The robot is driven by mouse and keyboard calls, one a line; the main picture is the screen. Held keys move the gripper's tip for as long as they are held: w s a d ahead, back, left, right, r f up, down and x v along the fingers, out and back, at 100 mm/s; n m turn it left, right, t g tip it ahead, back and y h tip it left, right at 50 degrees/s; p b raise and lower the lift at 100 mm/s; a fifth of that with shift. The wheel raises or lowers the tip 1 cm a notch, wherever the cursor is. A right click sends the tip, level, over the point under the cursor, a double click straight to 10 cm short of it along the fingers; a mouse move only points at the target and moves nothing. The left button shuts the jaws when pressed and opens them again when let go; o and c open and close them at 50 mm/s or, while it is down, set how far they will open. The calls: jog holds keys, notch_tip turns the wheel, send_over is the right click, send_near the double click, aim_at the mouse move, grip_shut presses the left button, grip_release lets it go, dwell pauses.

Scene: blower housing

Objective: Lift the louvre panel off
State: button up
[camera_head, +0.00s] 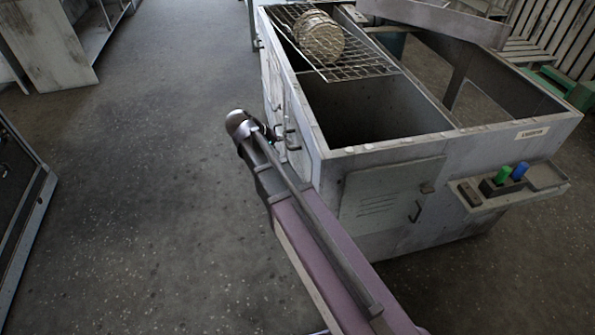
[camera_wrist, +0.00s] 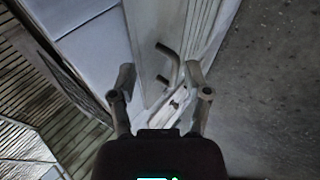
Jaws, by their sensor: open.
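The grey housing (camera_head: 410,150) stands at the right of the head view. Its near face carries a louvre panel (camera_head: 385,200) with slits and a dark handle (camera_head: 416,211). Its left side carries another panel (camera_head: 299,128) with dark bar handles. My gripper (camera_head: 277,137) is at that left side, partly hidden by my wrist. In the wrist view my gripper (camera_wrist: 162,80) is open and empty. A bar handle (camera_wrist: 170,62) on a pale panel with slit-like lines (camera_wrist: 203,30) shows between and beyond the fingertips. Whether a finger touches the handle I cannot tell.
A wire grate (camera_head: 355,62) with a ribbed drum (camera_head: 319,36) lies across the housing's open top. A ledge (camera_head: 490,190) with green and blue knobs (camera_head: 511,174) juts out at right. Speckled floor (camera_head: 150,170) at left is clear.

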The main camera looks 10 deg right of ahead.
jog(key=w+a+f+t+h+b, duration=0.2)
jog(key=w+a+f+b, duration=0.1)
jog(key=w+a+b, duration=0.3)
jog(key=shift+w+a+n+t+h, duration=0.2)
jog(key=shift+w+n+t+h, duration=0.1)
jog(key=shift+w+n+h, duration=0.15)
jog(key=shift+d, duration=0.1)
jog(key=b+x, duration=0.4)
jog(key=x, duration=0.4)
jog(key=shift+d, duration=0.15)
jog(key=shift+w+f, duration=0.1)
jog(key=shift+w, duration=0.05)
jog(key=shift+b+x, duration=1.4)
jog(key=shift+x, duration=1.2)
jog(key=shift+w, duration=0.1)
